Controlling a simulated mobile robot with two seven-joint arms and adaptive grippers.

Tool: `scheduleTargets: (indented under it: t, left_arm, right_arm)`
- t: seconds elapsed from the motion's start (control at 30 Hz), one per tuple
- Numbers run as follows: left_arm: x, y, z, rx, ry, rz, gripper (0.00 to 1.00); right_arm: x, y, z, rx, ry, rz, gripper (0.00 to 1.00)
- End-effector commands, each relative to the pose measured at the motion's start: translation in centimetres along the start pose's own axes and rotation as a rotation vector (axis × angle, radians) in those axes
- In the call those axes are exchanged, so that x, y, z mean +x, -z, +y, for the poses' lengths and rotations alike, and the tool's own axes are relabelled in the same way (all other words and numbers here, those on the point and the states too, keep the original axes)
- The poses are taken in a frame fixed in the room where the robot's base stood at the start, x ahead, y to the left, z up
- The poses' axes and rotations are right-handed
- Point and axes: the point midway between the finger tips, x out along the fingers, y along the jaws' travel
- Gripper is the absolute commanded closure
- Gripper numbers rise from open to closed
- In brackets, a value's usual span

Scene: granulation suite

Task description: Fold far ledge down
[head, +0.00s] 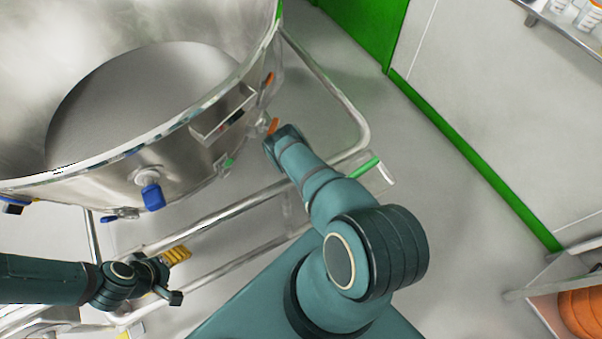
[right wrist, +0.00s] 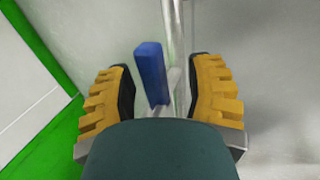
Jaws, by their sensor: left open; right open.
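A metal ledge (head: 222,117) sticks out from the rim side of the large steel vessel (head: 130,165); I cannot tell for certain that it is the far ledge. My right arm reaches toward the vessel's right side, and its wrist hides most of its gripper in the head view. In the right wrist view my right gripper (right wrist: 160,75) is open, with a blue handle (right wrist: 152,72) between its yellow-padded fingers, apparently not gripped. My left gripper (head: 172,277) is open and empty at the lower left, below the vessel.
A tubular steel frame (head: 335,95) runs around the vessel. A blue valve knob (head: 151,194) and an orange handle (head: 267,82) are on the vessel. A green-edged wall (head: 485,165) stands at the right. A shelf (head: 570,28) holds containers at top right.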

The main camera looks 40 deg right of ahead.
Motion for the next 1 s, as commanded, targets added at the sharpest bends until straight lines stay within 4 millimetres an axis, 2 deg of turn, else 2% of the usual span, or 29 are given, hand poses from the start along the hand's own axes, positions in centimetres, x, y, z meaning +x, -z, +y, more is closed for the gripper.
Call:
scheduleTargets:
  t: [0.2,0.43,0.6,1.0]
  left_arm:
    - [0.0,0.0,0.0,0.000,0.000,0.000,0.24]
    - [0.0,0.0,0.0,0.000,0.000,0.000,0.24]
    - [0.0,0.0,0.0,0.000,0.000,0.000,0.24]
    - [0.0,0.0,0.0,0.000,0.000,0.000,0.24]
  right_arm:
    - [-2.8,0.1,-0.1,0.000,0.000,0.001,0.47]
    - [-5.2,0.0,-0.1,0.001,0.002,0.001,0.47]
    - [-5.9,0.0,-0.1,0.003,0.003,0.001,0.47]
    - [-5.9,-0.1,-0.1,0.003,0.003,0.000,0.47]
